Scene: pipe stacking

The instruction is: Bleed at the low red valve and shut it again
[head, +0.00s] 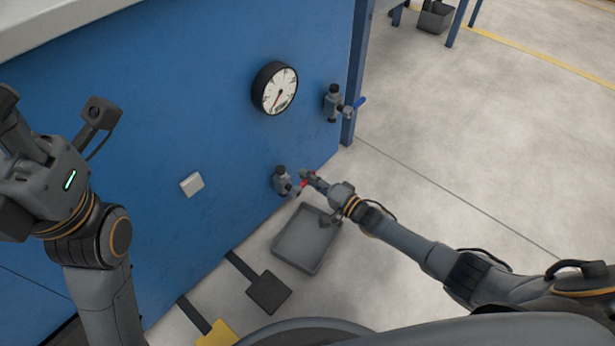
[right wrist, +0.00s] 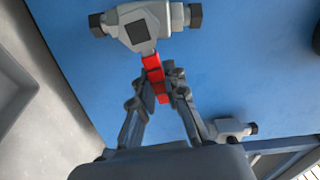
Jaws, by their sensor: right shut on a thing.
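The low red valve (head: 281,181) sits on the blue wall near the floor, a grey body with dark ends. In the right wrist view its body (right wrist: 140,27) is at the top, and its red handle (right wrist: 152,63) points down toward my gripper. My right gripper (head: 306,181) is at the handle, with its fingers (right wrist: 160,85) closed around it from both sides. Whether the valve is open or shut cannot be told. My left gripper (head: 12,115) is raised at the left edge, away from the valve; its fingertips are partly out of frame.
A grey tray (head: 283,256) lies on the floor below the valve. A round gauge (head: 275,88) and a blue-handled valve (head: 333,104) are higher on the wall. A white plate (head: 192,184) is left. Dark (head: 268,292) and yellow (head: 218,335) pedals stand below.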

